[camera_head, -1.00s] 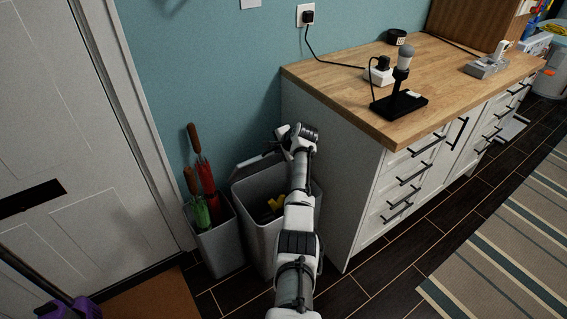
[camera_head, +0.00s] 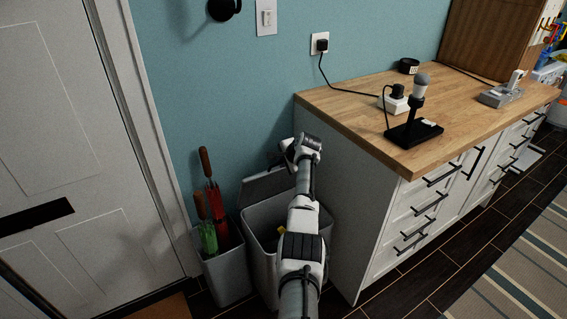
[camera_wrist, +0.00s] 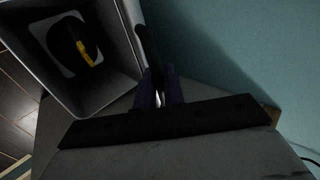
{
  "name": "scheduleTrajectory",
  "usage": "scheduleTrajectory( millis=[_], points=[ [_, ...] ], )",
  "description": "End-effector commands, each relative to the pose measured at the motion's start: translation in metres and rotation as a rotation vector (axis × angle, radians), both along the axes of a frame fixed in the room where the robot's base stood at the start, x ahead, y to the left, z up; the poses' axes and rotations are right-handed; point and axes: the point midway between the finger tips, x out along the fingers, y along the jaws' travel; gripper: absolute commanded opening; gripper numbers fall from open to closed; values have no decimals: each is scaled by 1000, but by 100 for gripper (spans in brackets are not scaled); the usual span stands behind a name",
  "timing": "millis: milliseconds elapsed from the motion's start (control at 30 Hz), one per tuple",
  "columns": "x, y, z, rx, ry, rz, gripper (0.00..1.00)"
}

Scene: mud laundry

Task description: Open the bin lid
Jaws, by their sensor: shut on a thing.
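The grey bin (camera_head: 262,238) stands against the blue wall, left of the cabinet. Its lid (camera_head: 266,186) is raised and tilted up at the back, so the bin's mouth is open. My gripper (camera_head: 287,160) is up by the lid's right side; its fingertips are hard to make out in the head view. In the wrist view, my gripper (camera_wrist: 160,88) has its dark fingers shut on the lid (camera_wrist: 148,45), which shows nearly edge-on. The bin's open inside (camera_wrist: 108,90) lies to the left there, with a yellow thing (camera_wrist: 85,52) in it.
The door (camera_head: 75,130) is at left.

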Motion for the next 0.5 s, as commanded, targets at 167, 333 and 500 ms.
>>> scheduleTrajectory(
  millis=[167, 333, 500],
  points=[
    [-1, 0, -2, -1, 2, 1, 26],
    [0, 0, -1, -1, 2, 1, 26],
    [-1, -1, 1, -1, 1, 0, 26]
  ],
)
